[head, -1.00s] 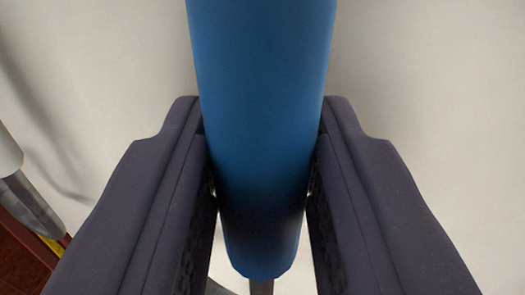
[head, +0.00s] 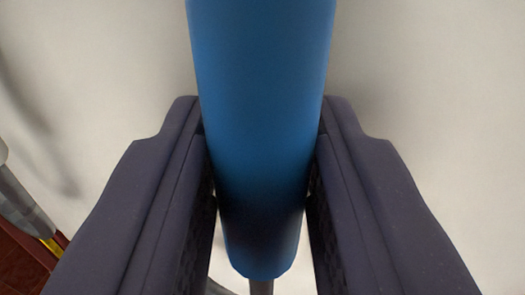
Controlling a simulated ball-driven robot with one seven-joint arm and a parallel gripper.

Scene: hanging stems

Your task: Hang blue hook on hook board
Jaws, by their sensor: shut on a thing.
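A thick blue cylinder, the visible part of the blue hook (head: 262,110), runs from the top edge of the head view down to a rounded lower end. My gripper (head: 262,150) is shut on it, with one dark finger pressed against each side. A thin grey rod (head: 261,287) shows just below the blue end at the bottom edge. The upper end of the blue hook is cut off by the top of the picture. I cannot make out the hook board.
A pale, plain surface (head: 430,90) fills the background. At the lower left are a grey tapered piece (head: 22,205), a yellow strip (head: 51,246) and a dark red-brown surface (head: 18,270). Soft shadows lie on the pale surface at the left.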

